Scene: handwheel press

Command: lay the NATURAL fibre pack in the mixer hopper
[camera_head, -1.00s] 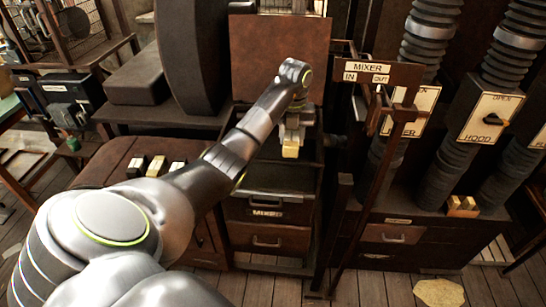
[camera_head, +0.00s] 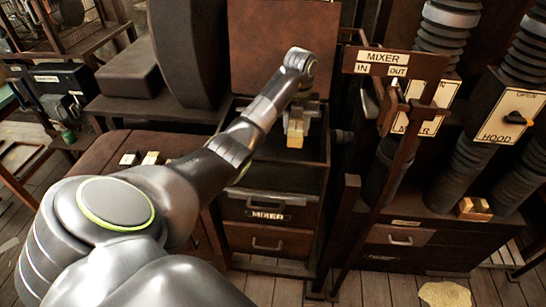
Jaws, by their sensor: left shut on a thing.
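My left gripper (camera_head: 298,112) is shut on a pale yellow-tan block-shaped pack (camera_head: 295,133). Its fingers point down over the open box of the mixer hopper (camera_head: 273,177), in front of the raised brown lid (camera_head: 282,48). The pack hangs towards the box's right side; I cannot tell whether it touches the bottom. No lettering on the pack is readable. The box stands above a drawer labelled MIXER. My right gripper is not in view.
Small dark and pale packs (camera_head: 150,158) stand on the brown side table at left, partly behind my arm. A MIXER IN/OUT sign post (camera_head: 396,66) rises close to the hopper's right. A HOOD panel (camera_head: 497,117) and small wooden blocks (camera_head: 474,207) are further right.

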